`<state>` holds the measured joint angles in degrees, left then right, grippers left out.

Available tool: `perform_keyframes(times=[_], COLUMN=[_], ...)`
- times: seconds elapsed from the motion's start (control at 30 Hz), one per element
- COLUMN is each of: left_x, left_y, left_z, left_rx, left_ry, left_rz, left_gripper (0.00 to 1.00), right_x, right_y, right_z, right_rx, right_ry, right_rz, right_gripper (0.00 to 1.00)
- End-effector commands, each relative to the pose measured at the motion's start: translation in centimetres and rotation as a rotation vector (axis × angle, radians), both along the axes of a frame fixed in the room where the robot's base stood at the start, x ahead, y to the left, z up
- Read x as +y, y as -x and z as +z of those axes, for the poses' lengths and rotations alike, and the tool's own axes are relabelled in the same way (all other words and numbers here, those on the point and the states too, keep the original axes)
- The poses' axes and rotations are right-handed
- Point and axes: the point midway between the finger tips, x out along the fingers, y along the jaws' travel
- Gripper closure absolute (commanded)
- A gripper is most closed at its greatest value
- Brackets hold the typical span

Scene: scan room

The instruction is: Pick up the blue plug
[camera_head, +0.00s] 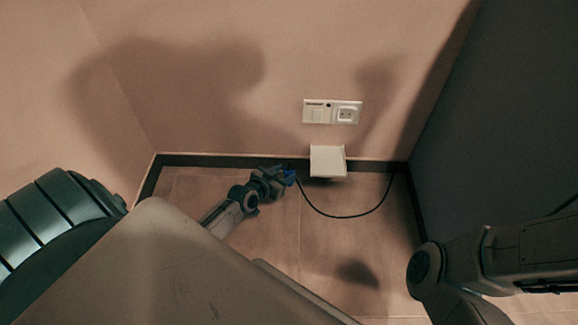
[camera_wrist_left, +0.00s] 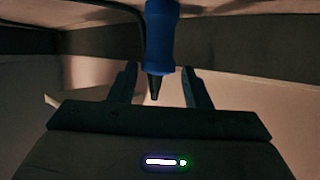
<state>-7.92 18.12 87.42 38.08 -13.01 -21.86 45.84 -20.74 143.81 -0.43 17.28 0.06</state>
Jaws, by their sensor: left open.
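The blue plug (camera_head: 290,177) is small and low in the head view, near the dark baseboard, with a black cable running from it. In the left wrist view the blue plug (camera_wrist_left: 162,45) hangs large, its dark tapered tip pointing down between my fingers. My left gripper (camera_head: 279,179) is at the plug in the head view. In the left wrist view the left gripper (camera_wrist_left: 159,72) is open, with one finger on each side of the plug and visible gaps to it. My right gripper is out of view; only part of that arm shows at lower right.
A white wall socket panel (camera_head: 333,111) is on the wall above a white box-like piece (camera_head: 328,161). The black cable (camera_head: 345,216) loops over the tiled floor to the baseboard. A dark panel (camera_head: 500,130) closes off the right side. The floor in the middle is clear.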

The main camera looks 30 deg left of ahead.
Motion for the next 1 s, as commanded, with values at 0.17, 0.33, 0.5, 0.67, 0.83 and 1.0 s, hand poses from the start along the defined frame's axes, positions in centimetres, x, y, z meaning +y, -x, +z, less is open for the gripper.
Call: perform_keyframes(times=[0.17,0.33,0.5,0.67,0.83,1.0], left_x=[-0.3,-0.5,-0.6,-0.6,-0.6,-0.6], left_y=[-1.6,-3.7,-4.7,-4.8,-4.8,-4.8], left_z=[-1.2,-2.1,-2.3,-2.2,-2.2,-2.2], left_rx=[-0.003,-0.003,-0.001,-0.001,-0.001,-0.001], left_ry=[0.002,0.002,0.001,0.001,0.001,0.001], left_rz=[0.001,0.002,0.000,0.000,0.000,0.000], left_gripper=[0.56,0.56,0.56,0.56,0.78,0.94], right_x=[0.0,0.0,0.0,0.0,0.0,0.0], right_y=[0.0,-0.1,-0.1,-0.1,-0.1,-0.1], right_z=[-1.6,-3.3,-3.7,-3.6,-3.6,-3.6], right_rx=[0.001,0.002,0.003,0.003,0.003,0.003], right_ry=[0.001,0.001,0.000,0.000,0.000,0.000], right_rz=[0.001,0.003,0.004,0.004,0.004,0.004], right_gripper=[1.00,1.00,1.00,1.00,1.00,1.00])
